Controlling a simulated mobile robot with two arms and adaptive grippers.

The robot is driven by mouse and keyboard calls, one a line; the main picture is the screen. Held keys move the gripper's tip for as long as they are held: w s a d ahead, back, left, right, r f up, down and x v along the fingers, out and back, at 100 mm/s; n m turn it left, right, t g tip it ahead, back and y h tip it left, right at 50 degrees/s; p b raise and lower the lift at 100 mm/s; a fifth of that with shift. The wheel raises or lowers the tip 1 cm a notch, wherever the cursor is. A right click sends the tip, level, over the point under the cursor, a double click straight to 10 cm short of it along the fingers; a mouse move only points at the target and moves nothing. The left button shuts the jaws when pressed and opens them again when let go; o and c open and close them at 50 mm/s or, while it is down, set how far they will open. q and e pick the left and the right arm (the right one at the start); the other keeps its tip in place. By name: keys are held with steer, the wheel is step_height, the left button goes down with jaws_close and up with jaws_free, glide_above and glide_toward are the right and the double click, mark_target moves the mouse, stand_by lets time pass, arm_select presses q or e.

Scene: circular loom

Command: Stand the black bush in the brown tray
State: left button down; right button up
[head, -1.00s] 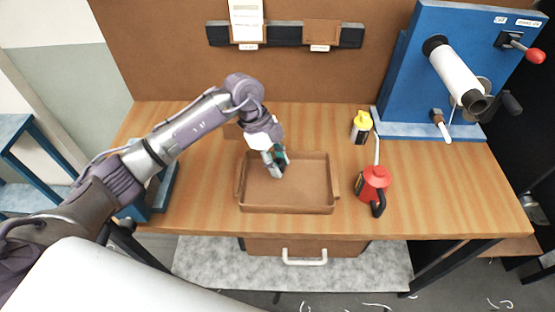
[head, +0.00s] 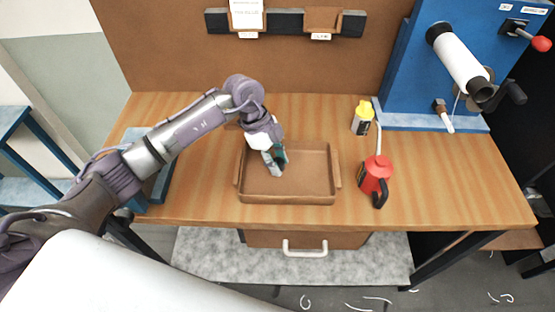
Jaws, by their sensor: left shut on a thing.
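The brown tray (head: 310,198) lies on the wooden bench, a shallow rectangle with raised rims and a side handle. My left gripper (head: 275,168) is over the left part of the tray, pointing down, low and close to its floor. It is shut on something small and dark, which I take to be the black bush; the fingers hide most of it. I cannot tell whether it touches the tray floor. The rest of the tray looks empty. My right gripper is not in view.
A blue machine (head: 400,75) with a white roll fills the back right. A blue stand (head: 152,180) is at left. Bench front right is clear.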

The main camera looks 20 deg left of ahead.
arm_select(q)
steer(key=shift+f, duration=0.15)
steer(key=c, duration=0.7)
jaws_free()
steer(key=v, duration=1.2)
